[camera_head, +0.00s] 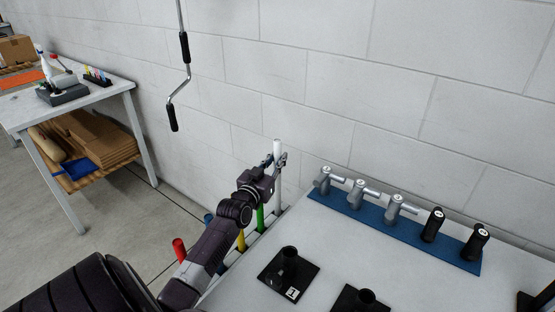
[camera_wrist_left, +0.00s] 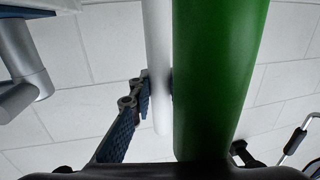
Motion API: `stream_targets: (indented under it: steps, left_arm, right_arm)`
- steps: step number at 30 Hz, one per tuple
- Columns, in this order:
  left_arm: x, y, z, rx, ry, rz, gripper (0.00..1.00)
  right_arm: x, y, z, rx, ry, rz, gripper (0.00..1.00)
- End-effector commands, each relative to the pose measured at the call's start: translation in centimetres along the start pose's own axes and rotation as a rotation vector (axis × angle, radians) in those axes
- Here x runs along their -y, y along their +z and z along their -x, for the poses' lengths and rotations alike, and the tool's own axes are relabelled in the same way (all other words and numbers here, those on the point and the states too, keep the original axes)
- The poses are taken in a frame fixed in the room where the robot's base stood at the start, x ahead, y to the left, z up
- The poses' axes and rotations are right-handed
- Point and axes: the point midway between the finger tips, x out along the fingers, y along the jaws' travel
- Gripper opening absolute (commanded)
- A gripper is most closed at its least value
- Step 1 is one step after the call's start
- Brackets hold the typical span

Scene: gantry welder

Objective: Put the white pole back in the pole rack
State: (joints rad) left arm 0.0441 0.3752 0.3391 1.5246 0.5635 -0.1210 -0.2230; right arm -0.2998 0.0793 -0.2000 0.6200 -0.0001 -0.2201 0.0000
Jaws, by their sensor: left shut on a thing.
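The white pole (camera_head: 277,148) stands about upright at the far end of the row of poles, by the wall. My left gripper (camera_head: 274,161) is shut on it near its top; the pole also shows in the left wrist view (camera_wrist_left: 157,50), with one finger (camera_wrist_left: 122,130) beside it. The pole rack (camera_head: 237,255) runs along the left edge of the white table and holds a green pole (camera_head: 260,217), a yellow pole (camera_head: 241,241), and red and blue ones. I cannot tell whether the white pole's lower end is in the rack. The green pole (camera_wrist_left: 218,80) hides part of my gripper in the wrist view.
A blue mat (camera_head: 400,228) with silver clamps and black-handled tools lies at the back of the table. Black square bases (camera_head: 289,272) stand in front. A crank handle (camera_head: 184,48) hangs by the wall. A side table (camera_head: 120,87) stands at left.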

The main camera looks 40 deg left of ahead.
Motion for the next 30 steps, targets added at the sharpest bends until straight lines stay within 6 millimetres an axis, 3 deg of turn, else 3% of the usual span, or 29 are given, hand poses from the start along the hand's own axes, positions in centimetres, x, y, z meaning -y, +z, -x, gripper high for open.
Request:
stream_targets:
  steps: [4,16,30]
  left_arm:
    - [-0.07,1.3,0.08,0.011,0.001,0.003,0.0]
    - [-0.07,0.86,0.12,0.018,0.002,0.004,0.0]
    - [-0.05,1.26,0.11,0.017,0.002,0.004,0.0]
  right_arm:
    - [0.02,0.06,-0.61,0.0,0.0,0.0,0.2]
    - [0.01,-0.01,0.32,0.0,0.0,0.0,0.2]
    - [0.01,0.03,-0.04,0.0,0.0,0.0,0.2]
